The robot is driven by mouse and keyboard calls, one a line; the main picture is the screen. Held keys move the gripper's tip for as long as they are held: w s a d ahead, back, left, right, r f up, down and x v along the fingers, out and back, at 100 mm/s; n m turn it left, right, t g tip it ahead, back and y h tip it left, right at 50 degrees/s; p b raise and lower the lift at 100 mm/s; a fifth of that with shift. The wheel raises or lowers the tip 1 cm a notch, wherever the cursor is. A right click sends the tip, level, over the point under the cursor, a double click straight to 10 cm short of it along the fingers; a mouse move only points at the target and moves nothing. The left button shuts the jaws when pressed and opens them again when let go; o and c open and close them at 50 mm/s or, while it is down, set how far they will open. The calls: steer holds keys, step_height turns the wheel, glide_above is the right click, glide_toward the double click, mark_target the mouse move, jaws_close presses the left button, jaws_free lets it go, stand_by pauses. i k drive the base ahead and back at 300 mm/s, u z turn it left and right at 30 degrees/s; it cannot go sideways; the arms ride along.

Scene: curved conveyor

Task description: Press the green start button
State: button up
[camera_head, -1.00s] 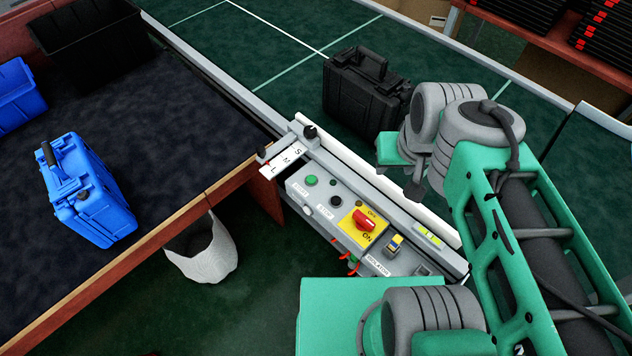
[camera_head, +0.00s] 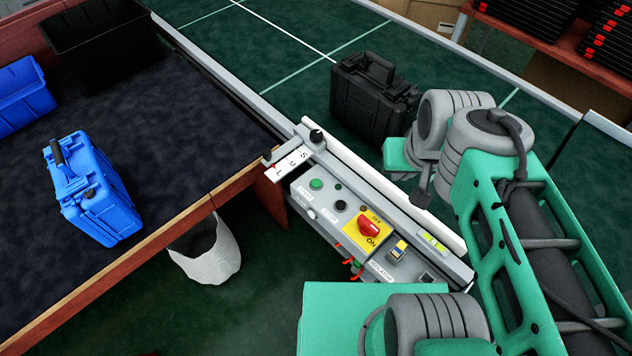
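The green start button (camera_head: 316,184) is a small round button at the upper left end of the grey control panel (camera_head: 300,210), beside a label reading START. Nothing covers it. A black stop button (camera_head: 340,206) sits to its lower right. My gripper (camera_head: 422,192) shows as a small dark end below my grey wrist joints, to the right of the button and apart from it in the picture. Its fingers are not clearly seen, so I cannot tell whether it is open or shut.
The panel also has a red rotary switch (camera_head: 370,229) on a yellow plate. A black case (camera_head: 370,98) stands on the green conveyor (camera_head: 250,50) behind it. A white bin (camera_head: 208,255) stands below.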

mark_target(316, 183)
steer(key=k, duration=1.35)
steer(key=u, duration=0.55)
steer(key=i, duration=0.65)
steer(key=u, duration=0.6)
steer(key=i, duration=1.1)
steer(key=z, duration=0.3)
